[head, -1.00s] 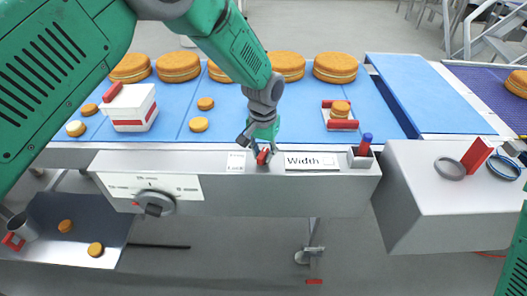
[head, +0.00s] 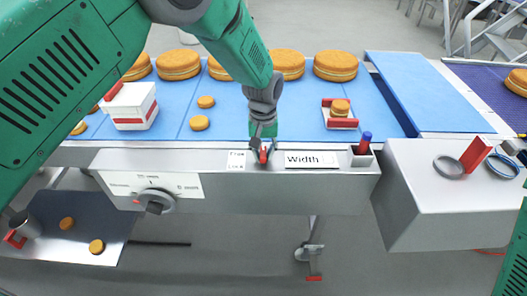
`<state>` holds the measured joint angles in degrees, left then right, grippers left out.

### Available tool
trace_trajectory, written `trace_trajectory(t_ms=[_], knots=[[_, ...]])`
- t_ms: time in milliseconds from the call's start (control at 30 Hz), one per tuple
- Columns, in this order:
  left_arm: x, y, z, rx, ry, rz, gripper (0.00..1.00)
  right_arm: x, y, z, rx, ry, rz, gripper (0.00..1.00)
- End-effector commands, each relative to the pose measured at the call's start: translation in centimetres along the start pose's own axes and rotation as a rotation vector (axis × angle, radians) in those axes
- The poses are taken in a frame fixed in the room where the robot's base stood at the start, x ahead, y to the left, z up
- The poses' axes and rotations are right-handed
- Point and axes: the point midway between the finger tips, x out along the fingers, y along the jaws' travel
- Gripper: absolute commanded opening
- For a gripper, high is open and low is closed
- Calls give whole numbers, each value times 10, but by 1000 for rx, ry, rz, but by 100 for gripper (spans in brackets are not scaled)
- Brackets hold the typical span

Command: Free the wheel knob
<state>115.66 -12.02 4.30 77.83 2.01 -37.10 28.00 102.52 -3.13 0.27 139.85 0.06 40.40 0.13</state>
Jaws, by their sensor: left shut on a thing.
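A grey wheel knob (head: 156,201) sits on a white scale plate on the front of the metal panel. A small red lever (head: 264,156) stands on the panel's top beside a small label (head: 237,161), whose print is too small to read surely. My left gripper (head: 263,151) points down and is shut on the red lever, whose upper part is partly hidden by the fingers. A white "Width" plate (head: 310,160) lies just to its right. My right gripper is out of view; only part of my right arm shows at the right edge.
Behind the panel, a blue belt (head: 225,105) carries several large filled rounds and some small ones. A white box (head: 130,105) stands on it. A holder with a blue-topped pin (head: 364,147) is at the panel's right.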

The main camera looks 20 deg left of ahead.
Motion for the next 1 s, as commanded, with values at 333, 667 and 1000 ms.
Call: trace_trajectory(t_ms=[333, 667, 1000], knots=[[-1, 1, -2, -2, 5, 3, 38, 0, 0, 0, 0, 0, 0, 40], [-8, 0, -1, -1, 3, 2, 38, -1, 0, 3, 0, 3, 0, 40], [-74, 2, -2, -1, 5, 3, 38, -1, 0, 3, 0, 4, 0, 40]])
